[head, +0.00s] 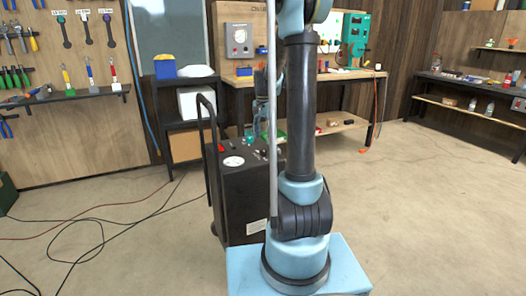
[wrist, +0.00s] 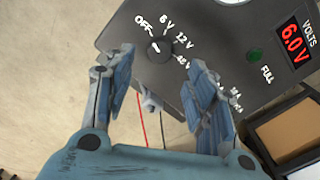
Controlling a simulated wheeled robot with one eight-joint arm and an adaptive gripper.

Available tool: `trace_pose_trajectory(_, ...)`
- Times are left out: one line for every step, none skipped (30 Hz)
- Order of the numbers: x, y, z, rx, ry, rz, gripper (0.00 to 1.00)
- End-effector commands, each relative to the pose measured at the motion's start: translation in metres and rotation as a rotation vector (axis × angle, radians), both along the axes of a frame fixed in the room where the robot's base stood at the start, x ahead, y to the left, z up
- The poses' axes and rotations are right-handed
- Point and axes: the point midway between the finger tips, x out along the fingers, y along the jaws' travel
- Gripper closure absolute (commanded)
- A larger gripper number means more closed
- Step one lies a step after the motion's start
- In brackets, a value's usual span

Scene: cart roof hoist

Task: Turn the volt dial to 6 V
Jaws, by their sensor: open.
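The volt dial (wrist: 159,48) is a dark round knob on the black panel of the charger cart (head: 240,205). Marks OFF, 6 V, 12 V and a higher value surround it in the wrist view. I cannot clearly make out where its pointer aims. The red VOLTS display (wrist: 293,42) reads 6.0 V. My gripper (wrist: 160,66) is open, with one blue finger on each side below the dial in the picture. No finger visibly touches the knob. In the head view my arm hides part of the cart's top.
A green FULL lamp (wrist: 254,54) sits right of the dial. The cart's tall black handle (head: 207,130) rises at its left. Cables (head: 100,235) lie on the floor at left. A workbench (head: 238,80) stands behind the cart; open floor lies right.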

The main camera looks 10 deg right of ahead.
Motion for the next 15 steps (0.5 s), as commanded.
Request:
trace_pose_trajectory(0.001,0.0,-0.009,0.0,0.0,0.0,0.49)
trace_pose_trajectory(0.0,0.0,-0.014,0.0,0.0,0.0,0.49)
trace_pose_trajectory(0.0,0.0,-0.02,0.0,0.0,0.0,0.49)
trace_pose_trajectory(0.0,0.0,-0.025,0.0,0.0,0.0,0.49)
trace_pose_trajectory(0.001,0.0,-0.03,0.0,0.0,0.0,0.49)
trace_pose_trajectory(0.0,0.0,-0.036,0.0,0.0,0.0,0.49)
trace_pose_trajectory(0.0,0.0,-0.041,0.0,0.0,0.0,0.49)
trace_pose_trajectory(0.001,0.0,-0.045,0.0,0.0,0.0,0.49)
trace_pose_trajectory(0.0,0.0,-0.05,0.0,0.0,0.0,0.49)
trace_pose_trajectory(0.0,0.0,-0.054,0.0,0.0,0.0,0.49)
trace_pose_trajectory(0.0,0.0,-0.058,0.0,0.0,0.0,0.49)
trace_pose_trajectory(0.0,0.0,-0.062,0.0,0.0,0.0,0.49)
trace_pose_trajectory(0.0,0.0,-0.065,0.0,0.0,0.0,0.49)
trace_pose_trajectory(0.001,0.0,-0.067,0.0,0.0,0.0,0.49)
trace_pose_trajectory(0.0,0.0,-0.07,0.0,0.0,0.0,0.49)
